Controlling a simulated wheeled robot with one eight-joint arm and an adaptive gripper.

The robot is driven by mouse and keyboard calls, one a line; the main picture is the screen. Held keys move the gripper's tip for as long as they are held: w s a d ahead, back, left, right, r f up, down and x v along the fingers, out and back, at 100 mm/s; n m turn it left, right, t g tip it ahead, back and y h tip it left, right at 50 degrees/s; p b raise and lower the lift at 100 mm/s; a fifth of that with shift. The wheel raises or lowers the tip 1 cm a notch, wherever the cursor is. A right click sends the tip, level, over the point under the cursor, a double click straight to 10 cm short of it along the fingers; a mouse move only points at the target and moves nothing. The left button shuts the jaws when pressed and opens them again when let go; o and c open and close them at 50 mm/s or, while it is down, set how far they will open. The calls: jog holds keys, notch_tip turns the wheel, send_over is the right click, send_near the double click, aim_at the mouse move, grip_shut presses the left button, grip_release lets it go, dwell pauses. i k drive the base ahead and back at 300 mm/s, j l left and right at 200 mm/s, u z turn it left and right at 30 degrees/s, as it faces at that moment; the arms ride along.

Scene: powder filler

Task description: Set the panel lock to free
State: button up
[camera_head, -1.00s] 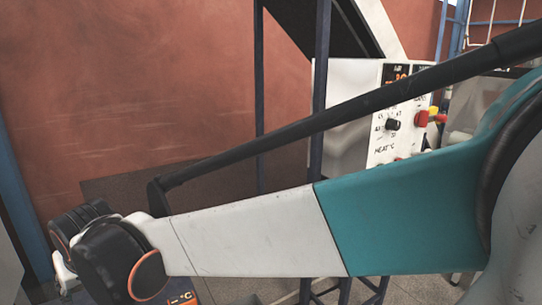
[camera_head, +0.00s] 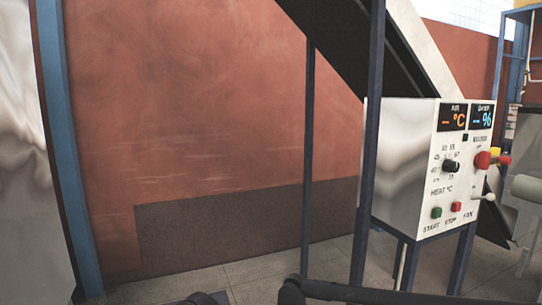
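A white control box (camera_head: 405,165) stands at the right on dark blue legs. Its front has two displays, a black heat dial (camera_head: 451,166), a green start button (camera_head: 436,212) and a red stop button (camera_head: 457,206). A small dark piece (camera_head: 464,138) sits beneath the displays beside tiny lettering that I cannot read. I cannot tell which part is the panel lock. My gripper is not in view; only dark parts of my arm show along the bottom edge, well below the box's controls.
A red knob (camera_head: 483,160) and a white-tipped lever (camera_head: 489,197) stick out at the box's right side. A dark blue post (camera_head: 368,150) stands just left of the box. A red-brown wall (camera_head: 200,100) is behind. Grey floor (camera_head: 260,272) left of the post looks clear.

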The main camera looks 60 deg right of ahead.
aim_at(504, 160)
jog(key=z, duration=3.3)
